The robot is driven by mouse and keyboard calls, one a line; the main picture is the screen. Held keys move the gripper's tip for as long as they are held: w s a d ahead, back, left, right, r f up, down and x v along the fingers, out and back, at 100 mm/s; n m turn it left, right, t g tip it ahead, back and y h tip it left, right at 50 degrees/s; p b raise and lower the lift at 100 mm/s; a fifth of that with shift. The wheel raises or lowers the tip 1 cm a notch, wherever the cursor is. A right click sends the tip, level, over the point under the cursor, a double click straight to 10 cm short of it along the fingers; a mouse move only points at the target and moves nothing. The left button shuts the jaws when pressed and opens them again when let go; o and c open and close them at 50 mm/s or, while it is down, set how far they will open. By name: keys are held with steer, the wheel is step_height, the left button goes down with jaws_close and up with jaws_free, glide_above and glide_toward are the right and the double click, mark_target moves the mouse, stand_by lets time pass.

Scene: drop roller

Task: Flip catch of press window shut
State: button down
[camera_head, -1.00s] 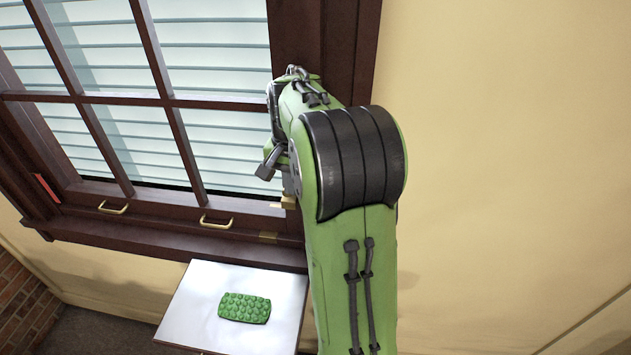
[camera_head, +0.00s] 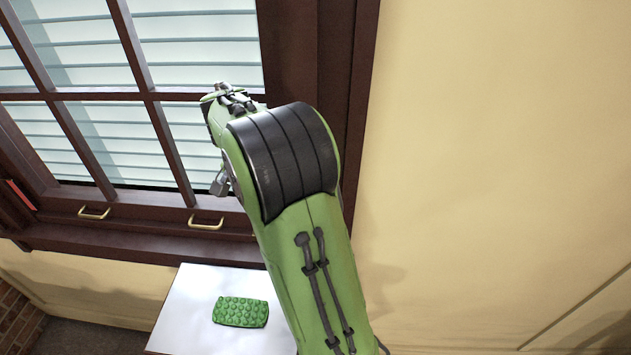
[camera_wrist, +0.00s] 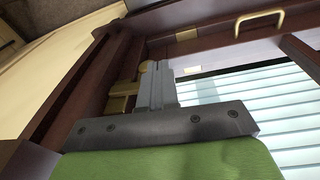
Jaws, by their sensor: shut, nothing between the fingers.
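The window (camera_head: 150,96) has a dark wooden frame, pale slats behind its panes and two brass handles on its bottom rail. The brass catch (camera_wrist: 121,103) shows in the wrist view on the dark side frame, left of my fingers. A brass knob or lever end sits beside the fingertips; I cannot tell whether they touch. A small brass plate (camera_wrist: 187,35) is on the rail beyond. My gripper (camera_wrist: 160,68) is shut and empty, right beside the catch. In the head view my gripper (camera_head: 220,183) is partly hidden by my arm, and the catch is hidden.
A brass handle (camera_wrist: 260,19) is at the top of the wrist view. Below the window, a white-topped table (camera_head: 187,315) bears a green bumpy block (camera_head: 241,311). The yellow wall (camera_head: 490,150) to the right is clear.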

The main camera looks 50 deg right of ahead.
steer(key=shift+w+a+f, duration=0.1)
steer(key=shift+f, duration=0.3)
stand_by(0.5)
steer(key=shift+r, duration=0.1)
steer(key=w+a+r+p, duration=0.4)
steer(key=w+a+r, duration=0.1)
steer(key=r, duration=0.5)
steer(key=shift+a+r+p, duration=0.3)
steer(key=shift+a+p, duration=0.05)
steer(key=shift+a, duration=0.25)
steer(key=shift+w, duration=0.15)
